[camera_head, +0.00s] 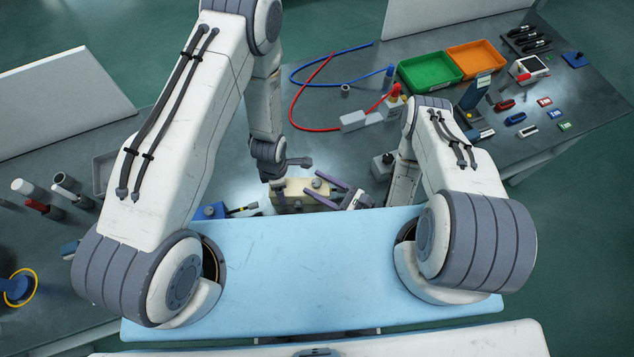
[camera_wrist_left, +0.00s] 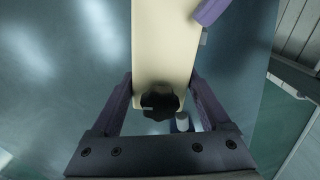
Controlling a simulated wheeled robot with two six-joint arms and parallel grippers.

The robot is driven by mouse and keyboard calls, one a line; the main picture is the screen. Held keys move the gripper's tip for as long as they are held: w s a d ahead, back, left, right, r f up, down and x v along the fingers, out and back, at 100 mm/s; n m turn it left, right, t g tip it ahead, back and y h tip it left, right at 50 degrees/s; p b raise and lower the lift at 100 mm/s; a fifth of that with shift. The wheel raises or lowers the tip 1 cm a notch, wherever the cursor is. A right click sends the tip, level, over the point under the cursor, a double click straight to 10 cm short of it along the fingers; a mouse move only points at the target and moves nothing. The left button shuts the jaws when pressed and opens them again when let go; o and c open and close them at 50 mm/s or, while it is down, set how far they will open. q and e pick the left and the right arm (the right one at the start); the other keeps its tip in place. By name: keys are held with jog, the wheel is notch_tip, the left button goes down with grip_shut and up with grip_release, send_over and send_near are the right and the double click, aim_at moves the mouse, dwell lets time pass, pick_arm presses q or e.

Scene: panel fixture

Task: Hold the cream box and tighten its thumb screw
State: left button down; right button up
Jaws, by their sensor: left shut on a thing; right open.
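The cream box (camera_head: 316,194) sits low between my arms, just beyond the pale blue panel's far edge. My left gripper (camera_head: 283,192) is shut on it. In the left wrist view the purple fingers lie on both sides of the box (camera_wrist_left: 165,45), near its lower end. A black lobed knob (camera_wrist_left: 160,101) shows on that end, between the fingers. My right gripper (camera_head: 313,183) is open, its purple fingers spread at the box's right end. One finger also shows at the top of the left wrist view. A small grey round piece (camera_head: 316,183) is on the box; I cannot tell if it is the thumb screw.
The grey table holds a green tray (camera_head: 430,71), an orange tray (camera_head: 476,59), a red cable (camera_head: 300,106) and a blue cable (camera_head: 320,76) behind the box. Small parts lie at the right. A blue block (camera_head: 209,211) sits left of the box.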

jog(key=shift+w+a, duration=0.15)
jog(key=shift+a, duration=0.1)
grip_shut()
jog(key=shift+a, duration=0.1)
jog(key=shift+m+t+h, duration=0.3)
jog(key=shift+m, duration=0.1)
jog(key=shift+m+t+h, duration=0.4)
jog(key=shift+t, duration=0.1)
